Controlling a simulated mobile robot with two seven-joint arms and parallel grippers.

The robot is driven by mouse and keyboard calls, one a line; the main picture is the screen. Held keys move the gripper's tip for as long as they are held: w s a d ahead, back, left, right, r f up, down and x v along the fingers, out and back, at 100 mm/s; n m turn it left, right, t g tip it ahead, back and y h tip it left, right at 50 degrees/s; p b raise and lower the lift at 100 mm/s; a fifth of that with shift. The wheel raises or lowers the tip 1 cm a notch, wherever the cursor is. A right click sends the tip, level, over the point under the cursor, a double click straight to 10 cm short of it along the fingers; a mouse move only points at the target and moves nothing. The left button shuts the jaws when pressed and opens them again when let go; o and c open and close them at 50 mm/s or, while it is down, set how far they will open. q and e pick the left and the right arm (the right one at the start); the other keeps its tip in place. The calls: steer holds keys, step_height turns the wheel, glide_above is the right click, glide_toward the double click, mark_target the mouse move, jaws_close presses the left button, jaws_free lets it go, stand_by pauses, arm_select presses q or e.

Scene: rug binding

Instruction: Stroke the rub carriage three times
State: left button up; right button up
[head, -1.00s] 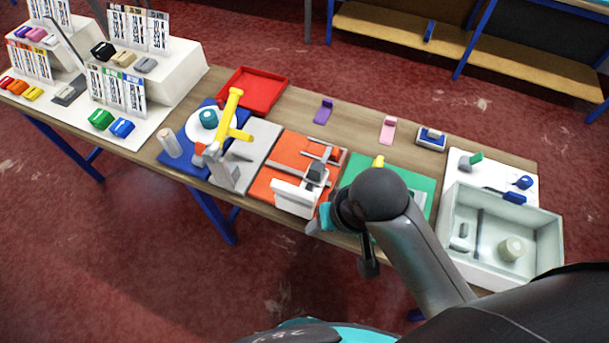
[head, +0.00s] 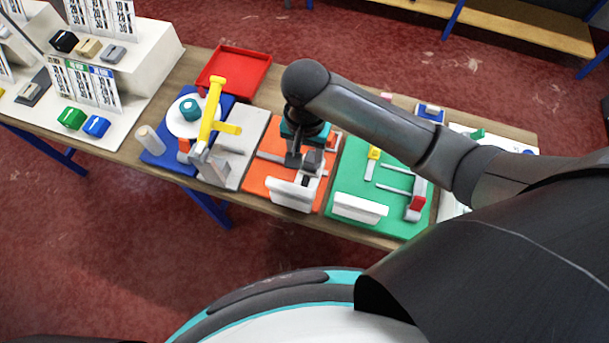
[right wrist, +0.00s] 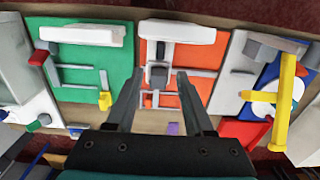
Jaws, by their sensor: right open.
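The orange board (head: 258,183) carries a white upright block (head: 291,194), grey rails and a dark-topped carriage block (head: 312,160); I take this as the rub carriage. My right gripper (head: 298,157) points down over the orange board, close to the dark block. In the right wrist view the open fingers (right wrist: 158,80) stand on either side of the dark block (right wrist: 158,75), with gaps on both sides. Whether the fingers are down at its height is hard to tell. My left gripper is not in view.
To the right is a green board (head: 350,185) with a white block, rods and a red-tipped part. To the left stands a yellow-handled press (head: 212,115) on grey and blue plates. A red tray (head: 235,72) lies behind.

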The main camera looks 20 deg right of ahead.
mark_target(305, 181)
step_height(305, 181, down, 12)
steer(key=shift+w+b, duration=0.1)
steer(key=shift+b, duration=0.75)
jaws_close()
stand_by(0.9)
